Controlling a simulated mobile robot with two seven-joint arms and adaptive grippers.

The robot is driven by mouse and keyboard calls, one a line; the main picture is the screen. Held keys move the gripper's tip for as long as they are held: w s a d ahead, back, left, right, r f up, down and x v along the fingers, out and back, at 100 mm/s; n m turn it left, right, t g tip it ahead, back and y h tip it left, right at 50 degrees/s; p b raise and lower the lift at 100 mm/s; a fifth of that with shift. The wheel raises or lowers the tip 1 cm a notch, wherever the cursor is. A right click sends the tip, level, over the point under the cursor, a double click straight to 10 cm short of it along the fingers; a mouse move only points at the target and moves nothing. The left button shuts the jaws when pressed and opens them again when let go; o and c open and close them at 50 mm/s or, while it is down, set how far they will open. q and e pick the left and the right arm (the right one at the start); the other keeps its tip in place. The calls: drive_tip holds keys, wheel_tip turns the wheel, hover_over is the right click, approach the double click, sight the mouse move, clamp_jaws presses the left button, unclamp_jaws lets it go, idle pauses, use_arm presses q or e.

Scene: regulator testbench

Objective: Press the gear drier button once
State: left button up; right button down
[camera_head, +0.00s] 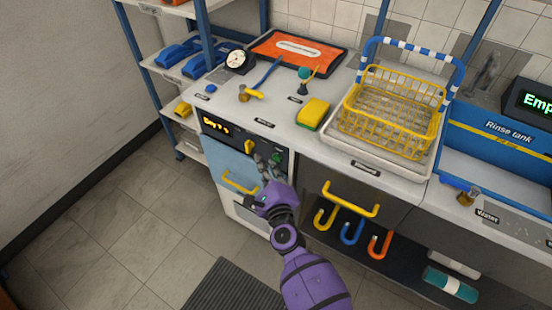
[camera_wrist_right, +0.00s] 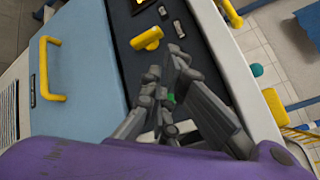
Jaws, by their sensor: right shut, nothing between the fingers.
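The gear drier (camera_head: 232,170) is built in under the counter, with a pale blue door and a yellow handle. Its dark front panel carries a lit orange display (camera_head: 216,124), a yellow knob (camera_head: 250,146) and a small green button (camera_head: 276,157). My right gripper (camera_head: 265,163) is shut and empty, just in front of the panel, right of the knob and close to the button. In the right wrist view the fingers (camera_wrist_right: 163,82) partly cover the green button (camera_wrist_right: 171,97); I cannot tell whether they touch it. My left gripper is not in view.
The counter above holds a yellow sponge (camera_head: 313,114), a gauge (camera_head: 238,60), an orange tray (camera_head: 298,50) and a yellow wire basket (camera_head: 390,108). The floor in front is open, with a dark mat (camera_head: 236,288).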

drive_tip(key=shift+s+a, duration=0.15)
drive_tip(key=shift+a, duration=0.05)
drive_tip(key=s+a, duration=0.1)
drive_tip(key=s, duration=0.1)
drive_tip(key=s+a, duration=0.2)
idle(0.6)
drive_tip(key=shift+d, duration=0.1)
idle(0.5)
